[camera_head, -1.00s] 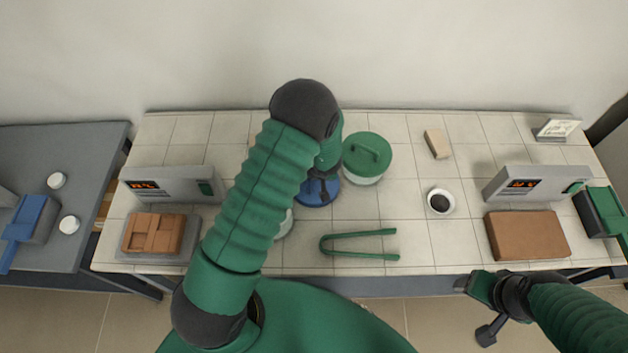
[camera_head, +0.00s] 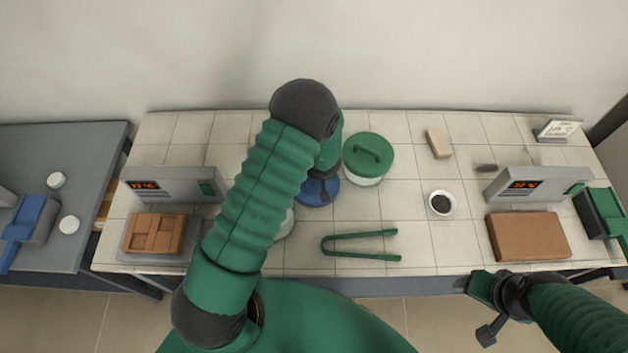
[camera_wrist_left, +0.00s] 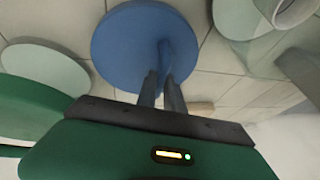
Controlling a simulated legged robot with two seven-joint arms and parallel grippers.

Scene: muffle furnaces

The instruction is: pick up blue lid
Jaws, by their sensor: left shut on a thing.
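The blue lid (camera_head: 318,192) is a round disc near the middle of the tiled table, partly hidden behind my left arm in the head view. It fills the upper middle of the left wrist view (camera_wrist_left: 128,48). My left gripper (camera_wrist_left: 164,85) is shut on the lid's upright handle, with the two fingers close together. In the head view the left gripper (camera_head: 322,186) shows only in part below the dark wrist joint. I cannot tell whether the lid is lifted.
A green-lidded jar (camera_head: 368,158) stands just right of the blue lid. Green tongs (camera_head: 360,245) lie in front. A white bowl with dark powder (camera_head: 441,203) is further right. Furnaces stand left (camera_head: 172,185) and right (camera_head: 535,184). Open tile lies between tongs and bowl.

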